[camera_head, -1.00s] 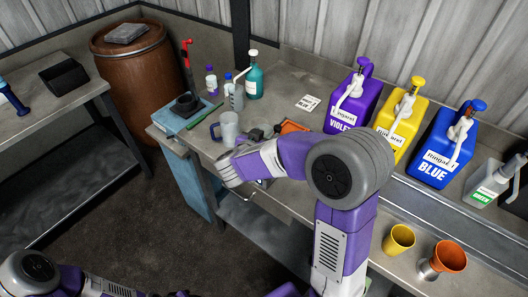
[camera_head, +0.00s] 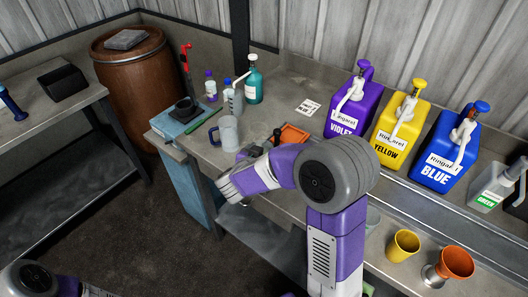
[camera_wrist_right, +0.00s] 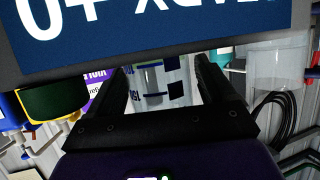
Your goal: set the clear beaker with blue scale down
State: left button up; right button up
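In the right wrist view, a clear beaker with dark blue scale marks (camera_wrist_right: 153,98) sits between the two black fingers of my right gripper (camera_wrist_right: 164,68). The fingers flank it closely and appear shut on it. In the head view my right forearm reaches over the bench's front edge, and its wrist hides most of the gripper and the beaker. I cannot tell there whether the beaker touches the bench (camera_head: 262,117). My left gripper is out of view; only part of my left arm shows at the lower left.
A clear mug with a blue handle (camera_head: 229,134) stands just behind my right gripper, near an orange tray (camera_head: 294,134). Violet (camera_head: 340,127), yellow (camera_head: 388,150) and blue (camera_head: 440,172) jugs line the back. Yellow (camera_head: 402,246) and orange (camera_head: 456,263) cups stand front right.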

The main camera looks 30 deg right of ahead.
jog(key=shift+r, duration=0.2)
jog(key=p+v, duration=0.3)
jog(key=v, duration=0.9)
jog(key=shift+p, duration=0.3)
